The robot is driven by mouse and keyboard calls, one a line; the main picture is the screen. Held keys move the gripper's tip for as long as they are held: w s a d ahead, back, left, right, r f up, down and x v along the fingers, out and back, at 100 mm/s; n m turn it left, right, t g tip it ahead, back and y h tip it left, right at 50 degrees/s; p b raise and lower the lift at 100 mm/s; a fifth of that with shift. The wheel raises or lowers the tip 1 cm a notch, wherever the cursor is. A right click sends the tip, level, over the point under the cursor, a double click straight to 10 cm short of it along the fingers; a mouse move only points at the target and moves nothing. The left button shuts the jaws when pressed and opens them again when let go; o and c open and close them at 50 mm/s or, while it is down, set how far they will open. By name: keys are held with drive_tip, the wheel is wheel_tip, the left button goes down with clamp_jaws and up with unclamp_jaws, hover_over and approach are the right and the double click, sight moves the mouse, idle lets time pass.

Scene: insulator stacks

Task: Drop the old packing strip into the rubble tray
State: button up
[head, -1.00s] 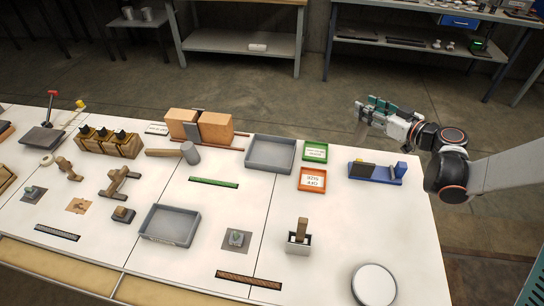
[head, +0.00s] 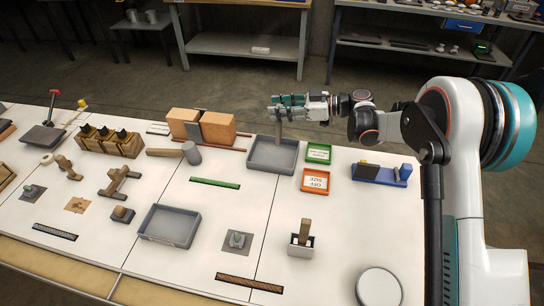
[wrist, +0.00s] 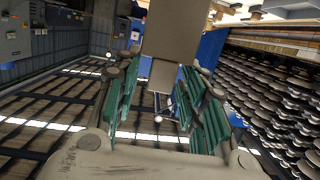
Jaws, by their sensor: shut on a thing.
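My gripper (head: 280,106) is at the back of the bench, shut on a flat grey-beige strip (head: 278,130). The strip hangs down from the fingers, and its lower end overlaps the back grey tray (head: 262,163) in the head view. I cannot tell whether the strip's end touches the tray. In the wrist view the strip (wrist: 168,40) stands between the green finger pads, and its far end is out of frame. A second grey tray (head: 168,240) lies nearer the front. No writing that I can read tells which one is the rubble tray.
A green tray (head: 318,154) and an orange tray (head: 316,181) lie right of the back tray. A blue fixture (head: 380,174) is farther right. A mallet (head: 190,153) and brown blocks (head: 217,130) stand to the left.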

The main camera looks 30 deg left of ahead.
drive_tip(key=shift+f+b, duration=1.1)
drive_tip(key=shift+f, duration=1.65)
drive_tip(key=o, duration=1)
drive_tip(key=shift+o, duration=0.2)
drive_tip(key=shift+w+d, duration=0.1)
drive_tip(key=v, duration=1.1)
drive_tip(key=shift+d, duration=0.4)
drive_tip(key=shift+w, duration=0.1)
